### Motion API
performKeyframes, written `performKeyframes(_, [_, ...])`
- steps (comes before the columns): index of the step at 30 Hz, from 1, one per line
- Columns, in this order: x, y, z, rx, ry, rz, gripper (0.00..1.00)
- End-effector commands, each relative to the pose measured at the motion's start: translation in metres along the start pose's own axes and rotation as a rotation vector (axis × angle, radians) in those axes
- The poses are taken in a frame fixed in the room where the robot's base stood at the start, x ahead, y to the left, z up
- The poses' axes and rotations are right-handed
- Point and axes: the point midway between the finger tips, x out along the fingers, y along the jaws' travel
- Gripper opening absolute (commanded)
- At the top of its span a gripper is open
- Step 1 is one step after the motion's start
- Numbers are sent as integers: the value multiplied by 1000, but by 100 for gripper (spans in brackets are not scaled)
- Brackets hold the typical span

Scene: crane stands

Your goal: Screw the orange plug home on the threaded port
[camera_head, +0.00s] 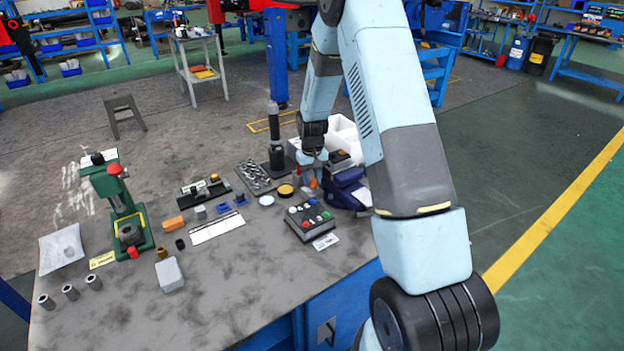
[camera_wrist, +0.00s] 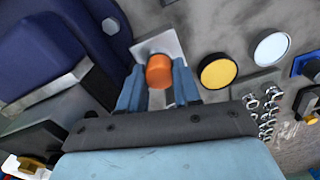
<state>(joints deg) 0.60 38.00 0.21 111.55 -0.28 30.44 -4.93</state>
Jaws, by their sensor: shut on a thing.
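The orange plug (camera_wrist: 159,71) is between the two blue fingers of my gripper (camera_wrist: 158,82) in the wrist view. My gripper is shut on it. Behind the plug is a light grey square plate (camera_wrist: 166,42); the threaded port itself cannot be made out, and I cannot tell how far the plug is seated. In the head view my gripper (camera_head: 312,178) points down at the back right of the bench, with a small orange patch of the plug (camera_head: 313,183) showing at its fingertips.
A dark blue object (camera_wrist: 45,45) stands close on the left in the wrist view. A yellow disc (camera_wrist: 218,71), a white disc (camera_wrist: 271,48) and a tray of bolts (camera_wrist: 258,110) lie to the right. A button box (camera_head: 308,216) sits nearer on the bench.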

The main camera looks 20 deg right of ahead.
Motion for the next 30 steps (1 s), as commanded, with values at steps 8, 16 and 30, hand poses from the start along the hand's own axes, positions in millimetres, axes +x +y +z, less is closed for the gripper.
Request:
performKeyframes(8, [0, 0, 0, 103, 0, 0, 0])
performKeyframes(16, [0, 0, 0, 166, 0, 0, 0])
performKeyframes(30, [0, 1, 0, 555, 0, 0, 0])
